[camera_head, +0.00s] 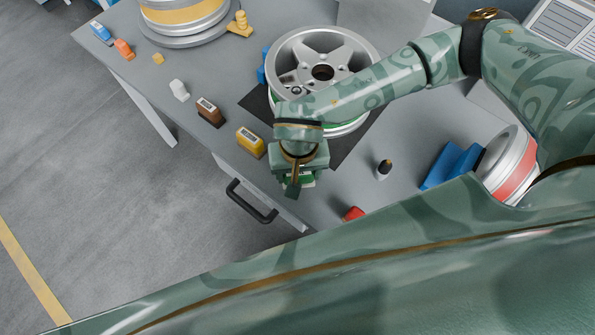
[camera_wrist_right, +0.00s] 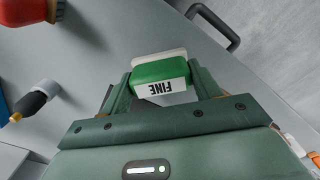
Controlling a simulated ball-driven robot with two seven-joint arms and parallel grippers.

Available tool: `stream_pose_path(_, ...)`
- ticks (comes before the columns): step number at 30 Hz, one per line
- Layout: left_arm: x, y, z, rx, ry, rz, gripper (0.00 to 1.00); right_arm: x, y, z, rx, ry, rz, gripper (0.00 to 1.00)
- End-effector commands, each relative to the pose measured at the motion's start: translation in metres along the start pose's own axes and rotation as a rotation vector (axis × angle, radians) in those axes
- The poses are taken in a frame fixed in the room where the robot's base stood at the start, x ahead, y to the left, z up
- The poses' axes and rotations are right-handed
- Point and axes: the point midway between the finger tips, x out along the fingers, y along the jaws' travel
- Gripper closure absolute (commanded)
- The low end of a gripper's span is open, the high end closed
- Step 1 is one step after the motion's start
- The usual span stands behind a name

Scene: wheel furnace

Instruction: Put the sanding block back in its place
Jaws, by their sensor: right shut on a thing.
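The sanding block is green and white with the label "FINE"; in the right wrist view the block (camera_wrist_right: 160,72) sits between the two fingers of my right gripper (camera_wrist_right: 162,88). My right gripper is shut on it. In the head view the right gripper (camera_head: 303,181) is over the front part of the grey bench (camera_head: 335,185), and only a little green of the block shows below it. I cannot tell whether the block touches the bench. A yellow block (camera_head: 250,142) and a brown block (camera_head: 209,111) stand to the left along the bench edge. My left gripper is not in view.
A silver wheel (camera_head: 322,72) lies on a black mat (camera_head: 257,104) behind my right gripper. A dark bottle (camera_head: 384,169) and a red object (camera_head: 353,214) are to the right. A black handle (camera_head: 250,203) juts from the bench front. A red-banded wheel (camera_head: 510,165) rests by a blue stand (camera_head: 453,166).

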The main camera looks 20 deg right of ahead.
Motion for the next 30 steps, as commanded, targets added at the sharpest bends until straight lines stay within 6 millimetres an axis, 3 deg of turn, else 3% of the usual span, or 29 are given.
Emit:
stream_pose_path(8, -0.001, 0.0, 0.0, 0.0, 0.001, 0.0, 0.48, 0.001, 0.0, 0.0, -0.001, 0.003, 0.0, 0.62)
stream_pose_path(9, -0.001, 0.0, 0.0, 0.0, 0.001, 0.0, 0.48, 0.002, 0.0, 0.0, -0.001, 0.003, 0.0, 0.32)
stream_pose_path(11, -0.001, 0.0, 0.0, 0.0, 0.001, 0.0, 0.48, 0.001, 0.0, 0.0, -0.001, 0.003, 0.0, 0.16)
stream_pose_path(22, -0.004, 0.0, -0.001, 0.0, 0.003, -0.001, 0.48, -0.006, 0.0, -0.001, -0.001, 0.004, -0.001, 0.16)
stream_pose_path(30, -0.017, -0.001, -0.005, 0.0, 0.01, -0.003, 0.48, -0.065, 0.0, -0.002, -0.001, 0.009, -0.003, 0.16)
